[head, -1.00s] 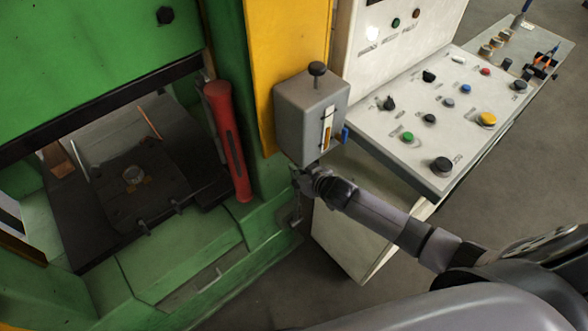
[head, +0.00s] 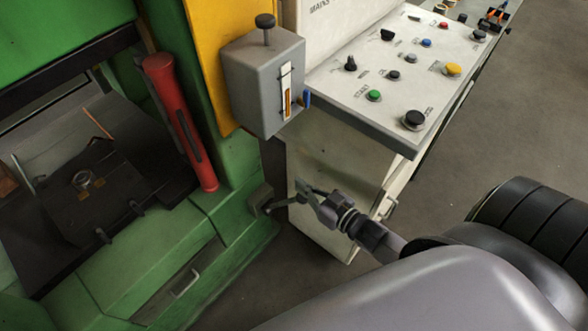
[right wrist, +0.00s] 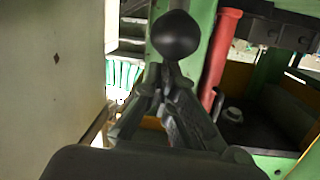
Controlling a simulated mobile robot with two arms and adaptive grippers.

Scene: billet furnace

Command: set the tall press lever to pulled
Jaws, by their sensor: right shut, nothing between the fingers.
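The lever I take for the tall press lever (head: 283,204) is a thin dark rod at the foot of the green press. It leans right, away from its dark bracket, toward my right gripper. A round black knob (right wrist: 177,37) shows just beyond the fingers in the right wrist view, and I take it for the lever's top. My right gripper (head: 308,194) is shut with nothing between its fingers. Its fingertips (right wrist: 163,75) are close to the knob; whether they touch cannot be told. My left gripper is not in view.
A grey box (head: 262,85) with a black top knob is on the yellow column. A red handle (head: 180,120) stands beside the press opening. The control desk (head: 335,85) has several buttons above a pale cabinet (head: 330,165). Grey floor (head: 245,270) is open in front.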

